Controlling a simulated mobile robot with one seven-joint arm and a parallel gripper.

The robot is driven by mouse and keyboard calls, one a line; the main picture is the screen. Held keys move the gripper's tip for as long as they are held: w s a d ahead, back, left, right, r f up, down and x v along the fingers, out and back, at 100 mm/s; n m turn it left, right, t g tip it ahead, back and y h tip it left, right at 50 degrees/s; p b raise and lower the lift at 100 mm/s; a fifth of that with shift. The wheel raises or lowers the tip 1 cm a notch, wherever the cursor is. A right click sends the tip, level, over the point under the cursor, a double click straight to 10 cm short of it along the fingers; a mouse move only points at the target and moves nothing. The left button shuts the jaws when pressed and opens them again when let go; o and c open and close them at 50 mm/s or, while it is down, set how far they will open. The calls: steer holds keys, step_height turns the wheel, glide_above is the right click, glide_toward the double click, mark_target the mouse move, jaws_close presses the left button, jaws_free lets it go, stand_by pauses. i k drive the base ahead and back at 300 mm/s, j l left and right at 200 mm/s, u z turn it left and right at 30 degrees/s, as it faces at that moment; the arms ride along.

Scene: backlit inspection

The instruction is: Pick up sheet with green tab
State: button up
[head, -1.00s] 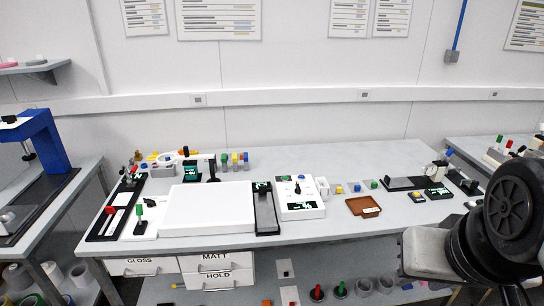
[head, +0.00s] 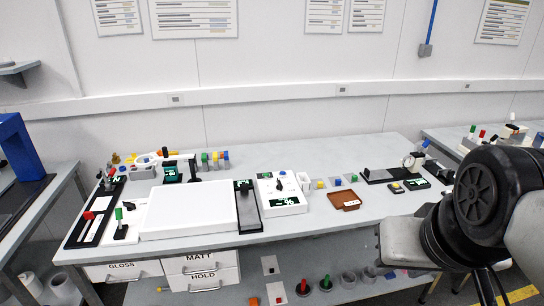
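I cannot clearly make out a sheet with a green tab. A small upright green piece (head: 118,213) on a black base stands at the left of the bench, over a white flat area beside the light panel; I cannot tell whether it belongs to a sheet. A large white panel (head: 188,213) lies flat on the bench. On the shelf below are small pale cards (head: 270,264) with dark marks, too small to read. My arm fills the right edge of the head view, in front of the bench's right end. My gripper's fingertips are not visible.
A black device (head: 247,207), a white control box (head: 281,191) and a brown tray (head: 345,199) stand right of the panel. Drawers marked GLOSS, MATT and HOLD (head: 203,281) hang below. Another bench (head: 35,200) stands left.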

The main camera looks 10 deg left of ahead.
mark_target(351, 178)
steer(key=u, duration=1.85)
steer(key=j+z, duration=0.1)
steer(key=j, duration=0.2)
steer(key=k+j+z, duration=0.1)
steer(key=j, duration=0.2)
steer(key=z, duration=1.85)
steer(key=i+l+u, duration=0.35)
steer(key=i+l, duration=1.05)
steer(key=l, duration=0.15)
